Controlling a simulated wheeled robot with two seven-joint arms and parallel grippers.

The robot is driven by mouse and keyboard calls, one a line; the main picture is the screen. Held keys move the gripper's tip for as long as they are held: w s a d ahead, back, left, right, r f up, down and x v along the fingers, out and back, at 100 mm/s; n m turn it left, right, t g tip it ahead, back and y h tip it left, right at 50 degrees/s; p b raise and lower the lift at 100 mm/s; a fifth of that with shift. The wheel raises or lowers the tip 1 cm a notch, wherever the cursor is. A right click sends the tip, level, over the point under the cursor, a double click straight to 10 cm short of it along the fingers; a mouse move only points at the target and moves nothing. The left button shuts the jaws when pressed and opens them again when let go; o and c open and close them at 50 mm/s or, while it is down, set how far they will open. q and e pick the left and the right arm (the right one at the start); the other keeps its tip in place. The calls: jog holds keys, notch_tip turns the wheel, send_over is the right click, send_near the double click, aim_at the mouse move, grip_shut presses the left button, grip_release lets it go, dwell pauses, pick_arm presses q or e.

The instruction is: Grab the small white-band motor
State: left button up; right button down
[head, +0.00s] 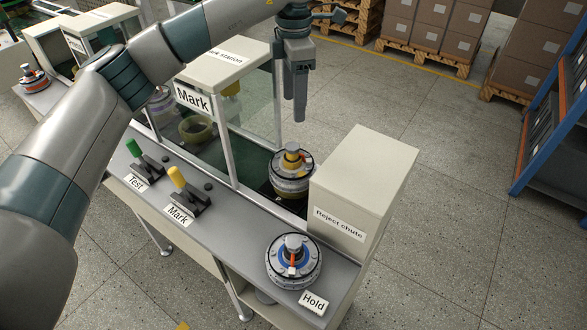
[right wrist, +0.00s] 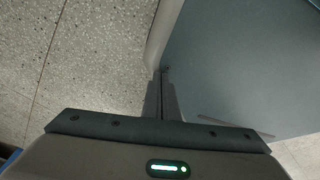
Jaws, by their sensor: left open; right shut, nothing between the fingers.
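No motor in the head view shows a plainly white band. A motor with a yellow hub and a red tab (head: 291,172) sits in the line's channel beside the reject chute. A motor with a blue ring and a pale hub (head: 294,262) sits at the Hold label. A motor with orange-red parts (head: 34,78) stands at the far left. A purple-tinted motor (head: 160,102) is partly hidden behind glass. My left gripper (head: 300,112) is open, pointing down, empty, above and apart from the yellow-hub motor. My right gripper (right wrist: 162,78) is shut and empty in the right wrist view.
The Mark station (head: 225,60) has a glass-sided frame left of my left gripper. The reject chute box (head: 365,180) stands right of the yellow-hub motor. Green (head: 134,148) and yellow (head: 176,178) levers stand on the front ledge. Floor to the right is clear before a blue rack (head: 550,120).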

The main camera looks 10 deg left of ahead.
pick_arm(q)
jog(key=shift+s+r, duration=0.1)
jog(key=shift+s, duration=0.1)
pick_arm(e)
jog(key=shift+s, duration=0.1)
jog(key=shift+s, duration=0.1)
pick_arm(q)
jog(key=p, duration=0.3)
send_over(294, 147)
notch_tip(294, 147, down, 6)
jog(key=shift+f, duration=0.1)
notch_tip(294, 147, down, 5)
jog(key=shift+f+p, duration=0.1)
jog(key=shift+p, duration=0.8)
jog(key=shift+f, duration=0.45)
pick_arm(e)
jog(key=shift+g, duration=0.6)
jog(key=shift+s+d+r, duration=0.3)
jog(key=shift+s+r, duration=0.35)
jog(key=shift+s, duration=0.05)
jog(key=shift+s+d+r, duration=0.25)
jog(key=shift+s+r, duration=0.4)
jog(key=shift+s, duration=0.05)
jog(key=shift+s+d+r, duration=0.3)
jog(key=shift+s+r, duration=0.35)
jog(key=shift+s, duration=0.05)
